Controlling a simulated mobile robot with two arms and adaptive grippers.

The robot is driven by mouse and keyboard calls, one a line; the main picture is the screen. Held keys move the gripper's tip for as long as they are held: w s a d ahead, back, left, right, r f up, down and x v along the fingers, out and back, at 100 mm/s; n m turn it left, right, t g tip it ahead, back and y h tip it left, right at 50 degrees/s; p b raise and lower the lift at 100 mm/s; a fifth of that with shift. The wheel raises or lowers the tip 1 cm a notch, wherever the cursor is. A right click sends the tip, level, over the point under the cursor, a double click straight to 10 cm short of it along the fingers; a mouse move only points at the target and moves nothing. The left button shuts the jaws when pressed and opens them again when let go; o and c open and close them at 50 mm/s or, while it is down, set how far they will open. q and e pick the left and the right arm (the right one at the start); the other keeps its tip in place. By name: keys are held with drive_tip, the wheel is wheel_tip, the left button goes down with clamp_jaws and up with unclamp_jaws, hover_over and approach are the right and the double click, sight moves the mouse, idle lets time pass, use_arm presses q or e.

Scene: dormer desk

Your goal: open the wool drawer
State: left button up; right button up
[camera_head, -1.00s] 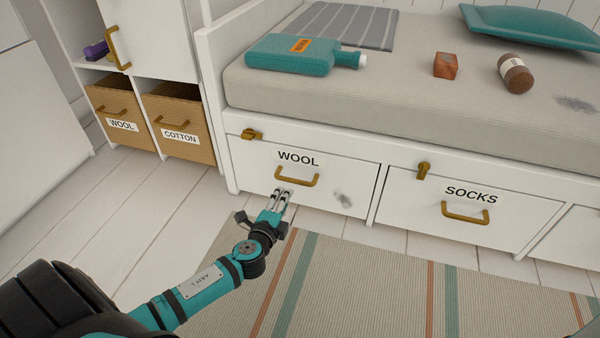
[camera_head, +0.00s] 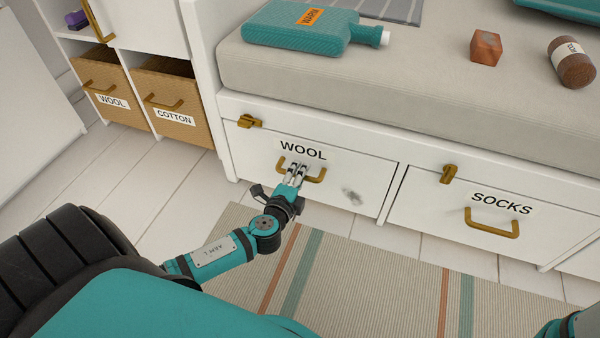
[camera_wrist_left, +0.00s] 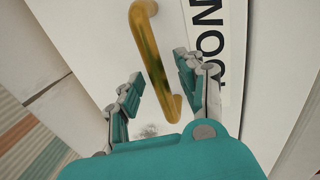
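The white drawer labelled WOOL (camera_head: 245,150) under the bed is closed. Its brass handle (camera_head: 318,177) is a horizontal bar; it also shows in the left wrist view (camera_wrist_left: 150,60). A brass latch (camera_head: 249,121) at the drawer's top left lies sideways. My left gripper (camera_head: 297,170) is at the handle, in front of its middle. In the left wrist view, my left gripper (camera_wrist_left: 160,88) is open, with one finger on each side of the handle bar and gaps visible. Whether the bar is deep between the fingers is unclear. My right gripper is out of view.
The SOCKS drawer (camera_head: 435,210), right, is closed; its brass latch (camera_head: 449,174) stands upright. Far left are wicker baskets labelled WOOL (camera_head: 112,115) and COTTON (camera_head: 190,128). A striped rug (camera_head: 350,285) covers the floor in front. A teal bottle (camera_head: 300,32) lies on the mattress (camera_head: 400,95).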

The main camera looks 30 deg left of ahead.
use_arm(q)
drive_tip(key=shift+c, duration=0.3)
clamp_jaws()
idle(0.3)
